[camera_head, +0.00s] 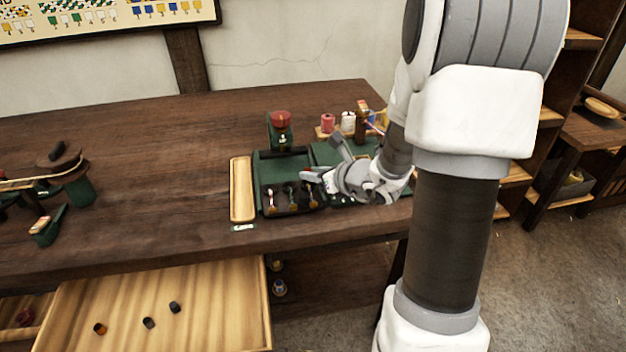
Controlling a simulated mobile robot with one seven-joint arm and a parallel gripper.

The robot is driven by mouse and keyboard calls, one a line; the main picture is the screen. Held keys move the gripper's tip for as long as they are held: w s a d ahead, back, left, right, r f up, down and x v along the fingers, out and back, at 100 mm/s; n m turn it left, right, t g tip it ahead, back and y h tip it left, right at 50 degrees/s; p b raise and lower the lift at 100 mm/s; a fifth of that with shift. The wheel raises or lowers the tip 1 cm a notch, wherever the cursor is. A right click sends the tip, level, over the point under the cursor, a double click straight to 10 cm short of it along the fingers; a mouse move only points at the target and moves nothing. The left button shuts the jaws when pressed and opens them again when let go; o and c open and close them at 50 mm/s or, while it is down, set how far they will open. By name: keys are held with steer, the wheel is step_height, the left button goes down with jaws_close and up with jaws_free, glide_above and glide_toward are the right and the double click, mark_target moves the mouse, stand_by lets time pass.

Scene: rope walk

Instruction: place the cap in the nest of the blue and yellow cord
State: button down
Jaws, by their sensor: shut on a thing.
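My gripper (312,174) is over the back of a dark holder (283,210) on the green tray on the bench. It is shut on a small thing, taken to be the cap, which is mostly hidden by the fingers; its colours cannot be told. The holder has several nests in a row, with short cord ends showing in them. A red and white cord end (271,198) is at the left. The blue and yellow cord cannot be told apart at this size, and my wrist hides the right part of the tray.
An open drawer (200,335) below the bench holds several small caps, one with orange (100,328). A long wooden tray (242,190) lies left of the green tray (262,165). The bench's middle left is clear.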

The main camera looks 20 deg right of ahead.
steer(key=shift+f, duration=0.45)
steer(key=shift+f+b, duration=0.35)
steer(key=shift+b, duration=0.1)
steer(key=shift+f, duration=0.2)
steer(key=c, duration=0.8)
jaws_free()
steer(key=shift+o, duration=0.2)
steer(key=shift+r, duration=0.2)
steer(key=shift+r+p, duration=0.65)
steer(key=shift+p, duration=0.1)
steer(key=p+v, duration=0.2)
steer(key=v, duration=1)
steer(key=shift+f+p, duration=0.15)
steer(key=shift+p, duration=0.15)
